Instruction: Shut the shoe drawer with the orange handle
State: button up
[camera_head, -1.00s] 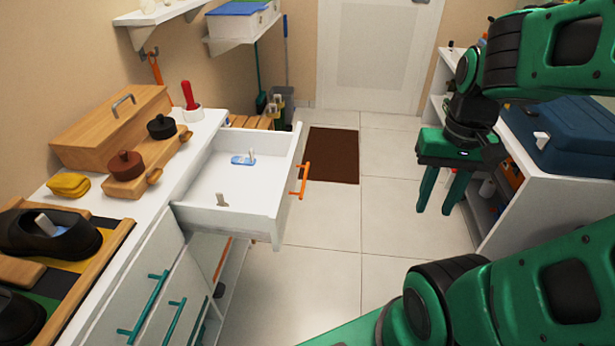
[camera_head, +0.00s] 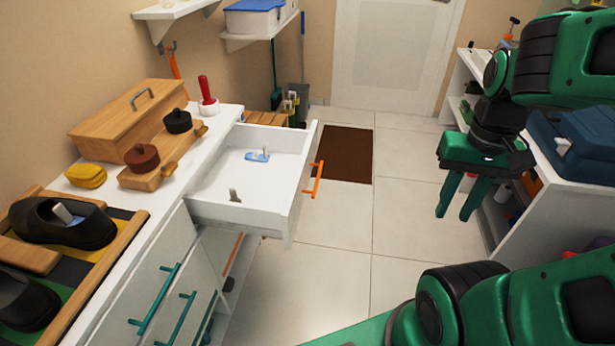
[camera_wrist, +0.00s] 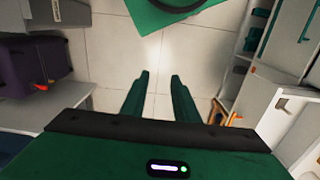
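The white shoe drawer (camera_head: 262,222) is pulled out from the white cabinet on the left in the head view. Its orange handle (camera_head: 316,180) is on its front, facing right. A blue-and-white item and a small grey item lie inside it. My gripper (camera_head: 459,206) hangs in the air over the floor, well to the right of the handle. Its two green fingers point down and are apart, with nothing between them. In the wrist view the fingers (camera_wrist: 160,92) are also apart over bare tile. An orange piece (camera_wrist: 233,118) shows right of them, apart from them.
Teal handles (camera_head: 153,300) mark other fronts below the counter. A shoe tray (camera_head: 115,255), wooden box (camera_head: 130,120) and brushes stand on top. A shelf unit (camera_head: 565,200) with a blue toolbox (camera_head: 580,145) stands at the right. The tiled floor between is clear, with a brown mat (camera_head: 345,153).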

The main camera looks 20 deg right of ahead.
jog(key=shift+d+r, duration=0.1)
jog(key=c, duration=0.5)
jog(key=shift+n+t+h, duration=0.4)
jog(key=shift+n+t, duration=0.1)
jog(key=shift+t, duration=0.1)
jog(key=w+f, duration=0.1)
jog(key=w, duration=0.1)
jog(key=w+d+f, duration=0.1)
jog(key=w, duration=0.2)
jog(key=w+f, duration=0.1)
jog(key=w, duration=0.2)
jog(key=shift+w+d+f, duration=0.1)
jog(key=shift+d, duration=0.15)
grip_shut()
jog(key=w+a+f+t+y, duration=0.1)
jog(key=w+f, duration=0.4)
jog(key=w, duration=0.5)
jog(key=w+a+f+t+y, duration=0.1)
jog(key=w+a+f+t, duration=0.2)
jog(key=w, duration=0.8)
jog(key=w+a+f+t+y, duration=0.1)
jog(key=w+a+f, duration=0.4)
jog(key=w, duration=0.5)
jog(key=shift+w+a+f+n+t+y, duration=0.15)
jog(key=shift+a+f+n+t+y, duration=0.2)
jog(key=shift+f+t, duration=0.7)
